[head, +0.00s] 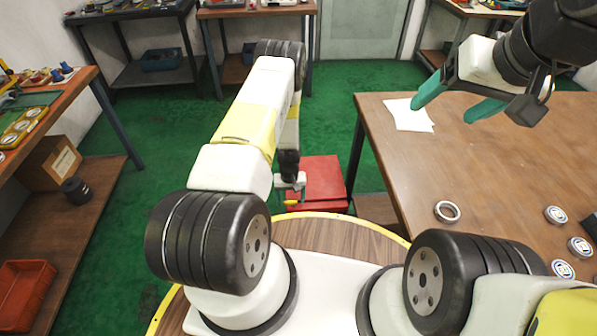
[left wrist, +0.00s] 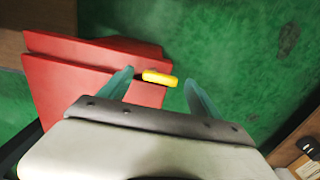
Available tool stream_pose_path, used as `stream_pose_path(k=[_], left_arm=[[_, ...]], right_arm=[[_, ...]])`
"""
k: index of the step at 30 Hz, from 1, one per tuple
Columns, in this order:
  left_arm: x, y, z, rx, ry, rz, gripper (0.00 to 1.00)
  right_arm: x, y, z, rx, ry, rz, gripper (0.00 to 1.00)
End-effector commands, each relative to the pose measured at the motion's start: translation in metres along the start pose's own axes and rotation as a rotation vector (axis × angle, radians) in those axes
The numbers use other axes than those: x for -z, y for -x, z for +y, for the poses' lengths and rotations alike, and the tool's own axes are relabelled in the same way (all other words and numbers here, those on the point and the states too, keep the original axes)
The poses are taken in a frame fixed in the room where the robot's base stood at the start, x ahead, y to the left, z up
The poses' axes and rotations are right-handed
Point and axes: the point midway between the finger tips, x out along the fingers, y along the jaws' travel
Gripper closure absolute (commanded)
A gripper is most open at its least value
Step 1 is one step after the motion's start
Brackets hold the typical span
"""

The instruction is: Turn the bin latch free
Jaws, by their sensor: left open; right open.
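The red bin (head: 322,178) stands low, beyond my base and left of the wooden table. It also shows in the left wrist view (left wrist: 85,72). Its yellow latch (head: 292,203) is a short bar at the bin's near left side. In the left wrist view the yellow latch (left wrist: 160,78) lies crosswise between the teal fingertips. My left gripper (left wrist: 159,76) is open, with gaps on both sides of the latch; whether it is level with it I cannot tell. My right gripper (head: 441,112) is open and empty above the wooden table (head: 440,165).
On the table are a white sheet (head: 408,115), a metal ring (head: 447,212) and several round bearings (head: 556,215) at the right. A workbench (head: 70,115) runs along the left, with a cardboard box (head: 50,165) and red tray (head: 25,292) below. Green floor is open to the bin's left.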

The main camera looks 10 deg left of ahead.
Motion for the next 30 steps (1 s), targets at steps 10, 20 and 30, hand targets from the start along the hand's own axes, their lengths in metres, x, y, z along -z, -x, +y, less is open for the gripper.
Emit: stream_pose_path(k=[10,20,30], left_arm=[[0.001,0.056,0.000,-0.001,0.000,0.003,0.27],[0.001,0.076,0.000,0.000,0.000,0.001,0.27],[0.001,0.075,0.000,0.000,0.000,0.001,0.27]], right_arm=[[0.000,0.000,0.000,0.000,0.000,0.000,0.23],[0.000,0.000,0.000,0.000,0.000,0.000,0.23],[0.000,0.000,0.000,0.000,0.000,0.000,0.23]])
